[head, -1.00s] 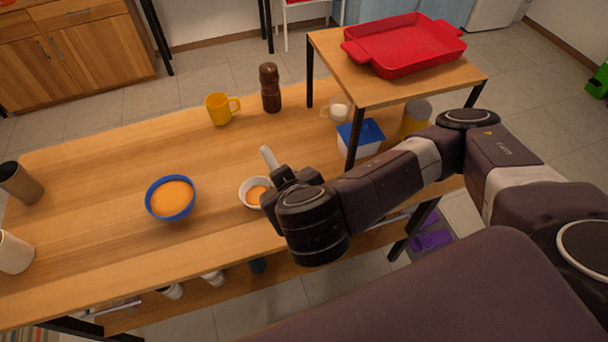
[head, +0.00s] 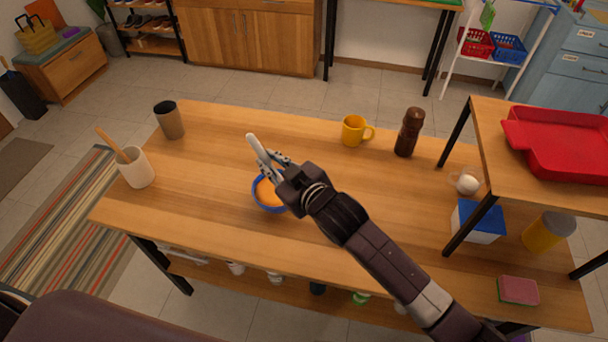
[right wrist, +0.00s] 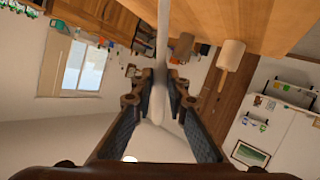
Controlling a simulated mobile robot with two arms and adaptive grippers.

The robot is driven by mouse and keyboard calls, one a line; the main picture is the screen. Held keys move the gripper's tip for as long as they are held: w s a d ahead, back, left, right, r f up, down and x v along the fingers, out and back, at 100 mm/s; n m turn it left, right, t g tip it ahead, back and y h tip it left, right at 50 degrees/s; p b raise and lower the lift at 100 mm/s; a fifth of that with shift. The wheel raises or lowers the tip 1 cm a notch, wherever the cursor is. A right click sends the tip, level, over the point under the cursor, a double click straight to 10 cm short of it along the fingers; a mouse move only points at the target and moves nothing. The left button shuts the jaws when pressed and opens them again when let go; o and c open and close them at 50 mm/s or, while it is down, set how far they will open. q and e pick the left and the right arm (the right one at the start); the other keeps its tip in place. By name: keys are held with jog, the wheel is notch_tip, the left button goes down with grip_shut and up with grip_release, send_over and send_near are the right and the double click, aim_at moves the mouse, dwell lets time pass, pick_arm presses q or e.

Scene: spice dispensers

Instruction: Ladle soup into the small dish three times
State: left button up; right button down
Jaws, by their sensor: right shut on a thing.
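The blue bowl (head: 262,203) with orange soup stands near the table's front edge, partly hidden under my right gripper. My right gripper (head: 270,163) is over the bowl and is shut on the pale handle of the ladle (head: 253,147), which sticks up and to the left. In the right wrist view, the gripper (right wrist: 158,85) has the handle (right wrist: 163,35) between its two fingers. The ladle's scoop end is hidden, so I cannot tell whether it is in the soup. The small white dish does not show in the head view; my right arm covers the table to the bowl's right.
A yellow mug (head: 353,131) and a brown pepper mill (head: 409,132) stand behind. A utensil crock (head: 135,168) and a brown cup (head: 169,121) are at the left. A raised shelf (head: 490,118) with a red tray (head: 560,148) is at the right. The table's left middle is clear.

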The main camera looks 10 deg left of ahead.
jog(key=a, duration=0.1)
jog(key=w+a+y, duration=0.1)
jog(key=a, duration=0.1)
jog(key=shift+w+a+f+t, duration=0.15)
jog(key=shift+w+a+t, duration=0.2)
jog(key=shift+a, duration=0.2)
jog(key=shift+s, duration=0.1)
